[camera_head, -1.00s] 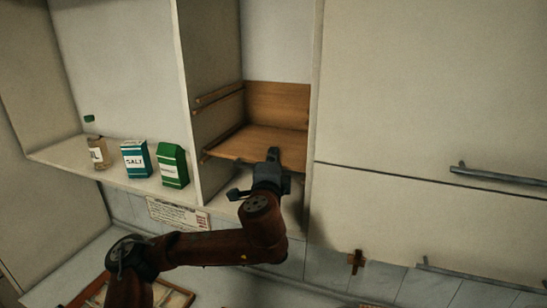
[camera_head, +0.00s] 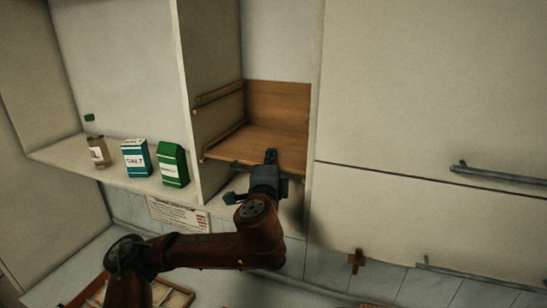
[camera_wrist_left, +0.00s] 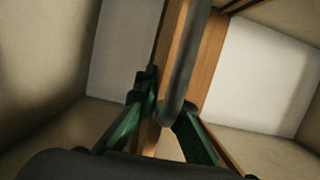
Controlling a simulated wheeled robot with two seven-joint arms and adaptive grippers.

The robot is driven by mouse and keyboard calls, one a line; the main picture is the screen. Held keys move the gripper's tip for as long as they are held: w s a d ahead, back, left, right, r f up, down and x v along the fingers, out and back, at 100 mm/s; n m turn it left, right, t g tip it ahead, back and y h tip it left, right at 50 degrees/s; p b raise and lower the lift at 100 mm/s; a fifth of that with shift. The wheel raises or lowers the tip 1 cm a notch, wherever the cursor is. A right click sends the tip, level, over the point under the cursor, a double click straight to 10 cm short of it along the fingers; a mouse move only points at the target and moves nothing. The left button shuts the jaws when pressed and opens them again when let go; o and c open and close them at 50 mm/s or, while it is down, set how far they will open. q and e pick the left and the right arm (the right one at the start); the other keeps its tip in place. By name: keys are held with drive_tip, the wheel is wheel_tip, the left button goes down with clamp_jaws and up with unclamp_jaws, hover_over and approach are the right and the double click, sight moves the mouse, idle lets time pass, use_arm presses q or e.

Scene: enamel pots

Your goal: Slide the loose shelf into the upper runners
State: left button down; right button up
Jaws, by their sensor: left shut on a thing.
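The loose shelf (camera_head: 255,141) is a brown wooden board inside the open cabinet bay, low in the bay. The upper runners (camera_head: 218,97) are thin wooden strips on the bay's left wall, above the board. My left gripper (camera_head: 270,157) is shut on the shelf's front edge near its right part. My right gripper is not in view.
Left of the bay, a bottle (camera_head: 98,152), a salt box (camera_head: 136,159) and a green box (camera_head: 173,165) stand on a white ledge. A closed cabinet front with a handle (camera_head: 495,177) borders the right.

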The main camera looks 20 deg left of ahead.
use_arm(q)
drive_tip(key=s+d+b, duration=0.1)
drive_tip(key=s+b, duration=1.7)
drive_tip(key=s, duration=0.8)
drive_tip(key=shift+s+d+r, duration=0.15)
drive_tip(key=shift+d, duration=0.1)
idle(1.6)
